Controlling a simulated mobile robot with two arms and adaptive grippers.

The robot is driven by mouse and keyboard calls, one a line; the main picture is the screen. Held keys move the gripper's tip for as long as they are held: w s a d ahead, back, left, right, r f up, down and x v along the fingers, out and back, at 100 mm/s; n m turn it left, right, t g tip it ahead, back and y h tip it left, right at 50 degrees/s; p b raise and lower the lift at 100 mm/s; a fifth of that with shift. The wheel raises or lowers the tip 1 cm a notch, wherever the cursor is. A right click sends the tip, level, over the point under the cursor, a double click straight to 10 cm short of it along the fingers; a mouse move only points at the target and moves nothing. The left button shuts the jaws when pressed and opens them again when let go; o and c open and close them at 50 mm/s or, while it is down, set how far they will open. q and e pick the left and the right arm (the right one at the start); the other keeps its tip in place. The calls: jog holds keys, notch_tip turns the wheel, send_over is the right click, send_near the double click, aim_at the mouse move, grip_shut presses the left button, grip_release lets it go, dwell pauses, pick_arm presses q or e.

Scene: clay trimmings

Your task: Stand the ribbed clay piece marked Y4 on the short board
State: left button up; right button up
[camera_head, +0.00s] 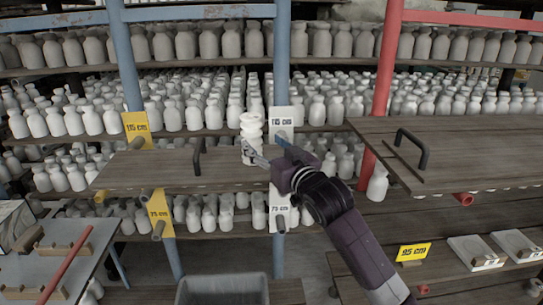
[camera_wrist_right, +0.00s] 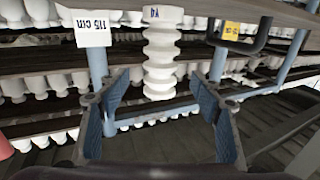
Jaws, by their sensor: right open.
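The ribbed white clay piece (camera_head: 251,128) stands upright near the right end of the left wooden board (camera_head: 165,172) in the head view. In the right wrist view the ribbed piece (camera_wrist_right: 161,60) is marked Y4 and appears ahead of the fingers, in the gap between them. My right gripper (camera_head: 264,146) is open in front of the piece, and one finger covers part of its lower body. In the wrist view the gripper (camera_wrist_right: 160,105) has no visible contact with the piece. My left gripper is not in view.
The left board has a black handle (camera_head: 197,157). A wider board (camera_head: 460,150) with a handle (camera_head: 411,147) lies to the right. A red post (camera_head: 383,75) and blue posts (camera_head: 282,70) stand near my arm. Shelves behind hold many white bottles. A grey bin (camera_head: 222,289) is below.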

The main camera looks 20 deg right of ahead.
jog(key=shift+s+d+b, duration=0.2)
jog(key=shift+s+b, duration=0.15)
jog(key=shift+s, duration=1.6)
